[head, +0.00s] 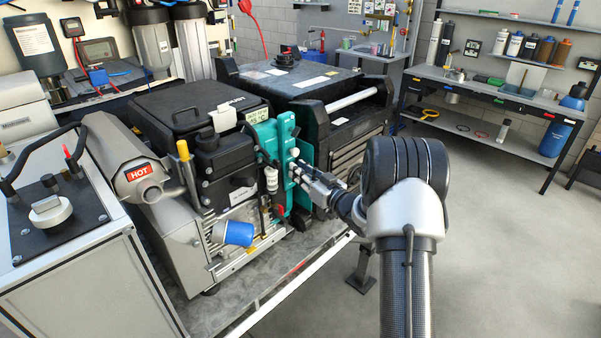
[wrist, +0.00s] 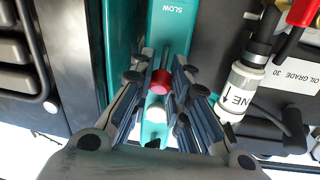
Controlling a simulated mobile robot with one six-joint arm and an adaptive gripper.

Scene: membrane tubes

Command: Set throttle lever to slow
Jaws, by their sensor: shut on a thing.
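The teal throttle panel (head: 284,135) stands upright on the front of the engine unit, and the wrist view shows it close up (wrist: 172,30) with the word SLOW near the top. A red lever knob (wrist: 161,82) sits over the panel, below that word with a clear gap between. My gripper (head: 297,171) reaches the panel from the right, and its two fingers are shut on the red knob in the wrist view. A white knob (wrist: 157,110) lies just below the red one. In the head view my fingers hide the red knob.
A muffler marked HOT (head: 130,165) is at left. A blue filter (head: 236,234) sits below. Open floor (head: 500,240) lies at right.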

